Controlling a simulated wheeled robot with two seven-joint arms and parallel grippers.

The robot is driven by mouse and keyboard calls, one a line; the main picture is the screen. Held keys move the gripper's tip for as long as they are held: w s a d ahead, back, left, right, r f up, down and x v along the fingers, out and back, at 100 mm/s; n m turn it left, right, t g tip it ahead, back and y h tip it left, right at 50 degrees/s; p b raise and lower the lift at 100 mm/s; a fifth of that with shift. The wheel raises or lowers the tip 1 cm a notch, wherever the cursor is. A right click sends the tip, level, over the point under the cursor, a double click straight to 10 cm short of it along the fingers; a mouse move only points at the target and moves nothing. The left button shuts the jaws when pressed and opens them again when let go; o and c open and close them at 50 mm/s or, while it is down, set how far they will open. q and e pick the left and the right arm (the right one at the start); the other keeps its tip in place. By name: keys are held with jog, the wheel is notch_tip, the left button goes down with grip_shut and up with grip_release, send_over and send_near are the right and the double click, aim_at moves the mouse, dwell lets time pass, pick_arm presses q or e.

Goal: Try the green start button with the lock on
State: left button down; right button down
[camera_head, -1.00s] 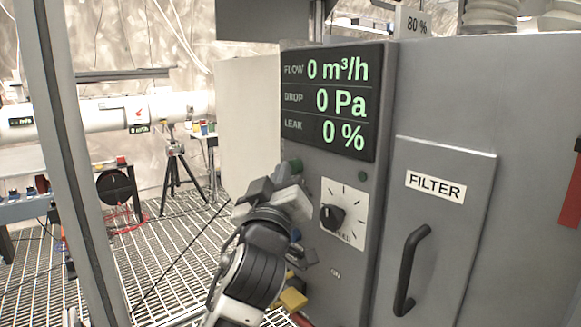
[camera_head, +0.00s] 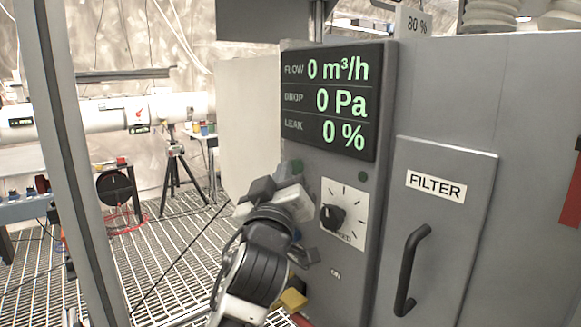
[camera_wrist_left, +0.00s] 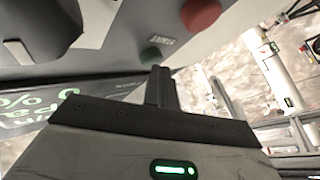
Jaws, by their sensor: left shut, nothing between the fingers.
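The green start button (camera_wrist_left: 150,57) shows in the left wrist view on the grey panel, beside a START label. In the head view the button (camera_head: 296,165) is a small, partly hidden green patch behind my gripper. My left gripper (camera_head: 286,174) is shut and empty at the panel's left edge. In the wrist view its fingertips (camera_wrist_left: 160,72) are close beside the button; I cannot tell whether they touch it. No lock can be clearly made out. The display (camera_head: 330,103) reads flow 0 m³/h, drop 0 Pa, leak 0 %. My right gripper is not in view.
A red button (camera_wrist_left: 201,14) is near the green one. A dial with a black knob (camera_head: 332,217) is right of my gripper. The FILTER door (camera_head: 436,240) has a black handle. A yellow block (camera_head: 292,299) is below my arm. Open grating floor (camera_head: 165,265) lies left.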

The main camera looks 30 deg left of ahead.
pick_arm(q)
jog(key=shift+s+f, duration=0.1)
jog(key=shift+s, duration=0.05)
jog(key=s, duration=0.1)
jog(key=s+a, duration=0.1)
jog(key=s, duration=0.1)
jog(key=s+a+p, duration=0.1)
jog(key=s, duration=0.1)
jog(key=shift+s+a, duration=0.15)
jog(key=shift+s, duration=0.05)
dwell(0.3)
dwell(0.8)
